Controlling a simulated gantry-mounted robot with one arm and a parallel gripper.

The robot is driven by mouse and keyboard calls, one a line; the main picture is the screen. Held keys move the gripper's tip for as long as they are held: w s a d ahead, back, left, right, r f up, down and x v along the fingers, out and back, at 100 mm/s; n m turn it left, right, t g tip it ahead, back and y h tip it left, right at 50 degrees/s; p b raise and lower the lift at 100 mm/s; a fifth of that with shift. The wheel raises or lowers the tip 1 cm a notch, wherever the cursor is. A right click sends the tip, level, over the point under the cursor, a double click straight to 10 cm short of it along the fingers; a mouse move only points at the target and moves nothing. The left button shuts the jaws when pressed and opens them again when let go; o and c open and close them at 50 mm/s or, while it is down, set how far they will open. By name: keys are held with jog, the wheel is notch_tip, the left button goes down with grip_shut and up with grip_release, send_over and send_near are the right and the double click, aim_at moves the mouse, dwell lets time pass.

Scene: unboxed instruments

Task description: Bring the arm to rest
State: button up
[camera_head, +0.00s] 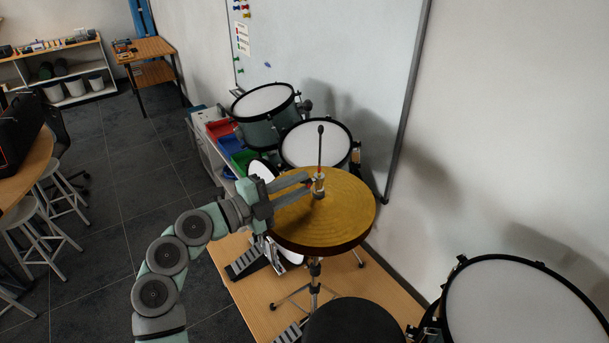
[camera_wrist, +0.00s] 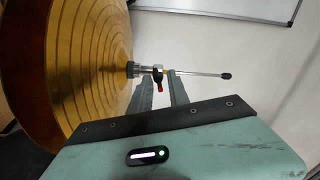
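My arm reaches in from the lower left in the head view. My gripper (camera_head: 309,182) is level, just above the gold hi-hat cymbals (camera_head: 345,210), with its fingertips by the clutch on the rod. In the wrist view, the two dark fingers (camera_wrist: 159,76) stand apart with a gap between them. The clutch (camera_wrist: 132,69) with a red-tipped wing piece (camera_wrist: 159,87) shows at the fingertips. I cannot tell whether the fingers touch it. The thin rod (camera_head: 320,146) rises upright from the clutch and ends in a dark tip.
Drums (camera_head: 316,143) stand behind the hi-hat, and a large drum (camera_head: 520,308) is at the lower right. A black round seat (camera_head: 354,322) is in front. A whiteboard (camera_head: 330,50) hangs on the wall. Open floor (camera_head: 110,230) lies left of my arm, with stools beyond.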

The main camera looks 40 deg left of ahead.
jog(key=shift+o, duration=1.2)
jog(key=shift+f, duration=0.1)
jog(key=shift+p+v, duration=0.3)
jog(key=shift+v, duration=2.75)
